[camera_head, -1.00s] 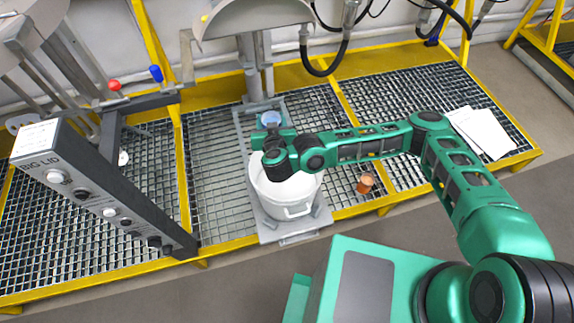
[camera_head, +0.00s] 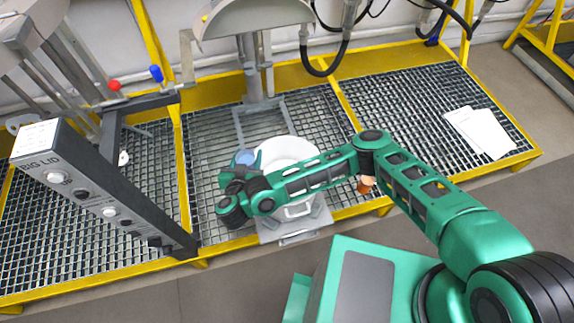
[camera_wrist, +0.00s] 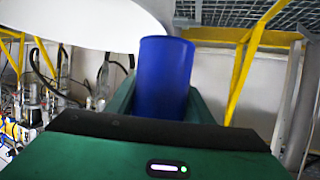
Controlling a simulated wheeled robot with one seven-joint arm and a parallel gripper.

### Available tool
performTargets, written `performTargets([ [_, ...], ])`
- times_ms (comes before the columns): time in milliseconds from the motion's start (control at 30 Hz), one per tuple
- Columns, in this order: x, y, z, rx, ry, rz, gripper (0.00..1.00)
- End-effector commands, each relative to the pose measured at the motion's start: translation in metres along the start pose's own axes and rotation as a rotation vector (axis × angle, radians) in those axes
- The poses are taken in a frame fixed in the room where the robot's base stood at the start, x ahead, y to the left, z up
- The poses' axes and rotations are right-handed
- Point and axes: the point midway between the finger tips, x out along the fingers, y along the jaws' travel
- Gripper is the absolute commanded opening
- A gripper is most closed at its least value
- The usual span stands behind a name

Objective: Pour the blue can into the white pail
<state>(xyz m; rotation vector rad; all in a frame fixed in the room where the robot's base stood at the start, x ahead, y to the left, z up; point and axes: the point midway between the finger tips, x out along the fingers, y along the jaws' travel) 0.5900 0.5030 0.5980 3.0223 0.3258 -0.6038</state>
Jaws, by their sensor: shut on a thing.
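The blue can (camera_head: 245,157) is in my gripper (camera_head: 242,166), at the left side of the white pail (camera_head: 290,150) in the head view. In the wrist view the can (camera_wrist: 166,72) stands between the green fingers. The wrist picture looks turned over, with grating at its top, so I cannot tell the can's tilt. The white pail (camera_wrist: 80,22) fills the upper left of the wrist view, close to the can's end. In the head view my arm covers the pail's front. The pail's contents are not clear.
The pail stands on a grey base plate (camera_head: 285,232) on the grating. An orange-brown cup (camera_head: 365,184) is to its right, partly behind my arm. White papers (camera_head: 480,132) lie farther right. A dark control column (camera_head: 95,190) stands left. The agitator hood (camera_head: 250,18) is behind.

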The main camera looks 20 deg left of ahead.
Motion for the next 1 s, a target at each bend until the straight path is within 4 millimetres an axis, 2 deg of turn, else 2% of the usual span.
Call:
performTargets([
  [433, 0.001, 0.004, -0.002, 0.051, -0.017, -0.021, 0.18],
  [700, 0.001, 0.011, -0.006, 0.166, -0.057, -0.068, 0.18],
  [1000, 0.007, 0.020, 0.001, 0.297, -0.103, -0.123, 0.18],
])
